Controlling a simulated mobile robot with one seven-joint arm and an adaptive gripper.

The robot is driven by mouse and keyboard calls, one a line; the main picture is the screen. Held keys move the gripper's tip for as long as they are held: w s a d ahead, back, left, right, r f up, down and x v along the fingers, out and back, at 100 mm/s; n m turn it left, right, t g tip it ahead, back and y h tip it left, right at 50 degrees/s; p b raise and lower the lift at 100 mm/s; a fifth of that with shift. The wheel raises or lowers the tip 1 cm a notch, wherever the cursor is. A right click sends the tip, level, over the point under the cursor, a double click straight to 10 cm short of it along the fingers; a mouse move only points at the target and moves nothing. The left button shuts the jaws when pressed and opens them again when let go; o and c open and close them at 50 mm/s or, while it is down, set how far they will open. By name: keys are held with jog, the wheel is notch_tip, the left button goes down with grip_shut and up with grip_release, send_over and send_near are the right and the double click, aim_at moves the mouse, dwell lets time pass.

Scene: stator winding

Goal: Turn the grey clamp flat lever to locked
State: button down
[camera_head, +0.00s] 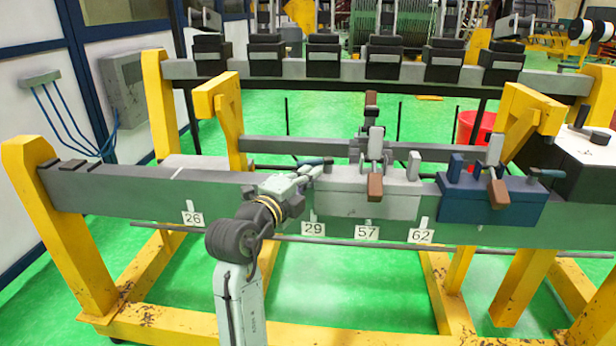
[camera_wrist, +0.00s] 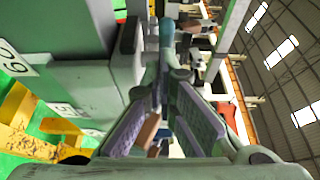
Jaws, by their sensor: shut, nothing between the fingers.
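The grey clamp (camera_head: 365,197) sits on the long grey beam. In the wrist view, a teal-blue grip (camera_wrist: 166,32), which looks like this lever's, stands just beyond the fingertips. My gripper (camera_head: 312,171) is at the left end of the grey clamp. In the wrist view my gripper (camera_wrist: 163,78) has its fingers converged at the tips with nothing held. Whether the fingertips touch the lever cannot be told.
A blue clamp (camera_head: 490,200) with its own levers stands to the right. The grey clamp's brown-ended handle (camera_head: 375,186) hangs in front of it. The grey beam (camera_head: 120,192) is mostly bare at left. Yellow posts (camera_head: 60,220) carry it.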

jog(key=w+a+m+g+h+b, duration=0.1)
jog(key=h+b, duration=0.1)
jog(key=b, duration=0.1)
jog(key=w+a+m+g+h+b, duration=0.1)
jog(key=m+h+b, duration=0.1)
jog(key=b, duration=0.2)
jog(key=shift+w+a+g+b, duration=0.1)
jog(key=shift+a+g+b, duration=0.1)
jog(key=shift+g+b, duration=0.15)
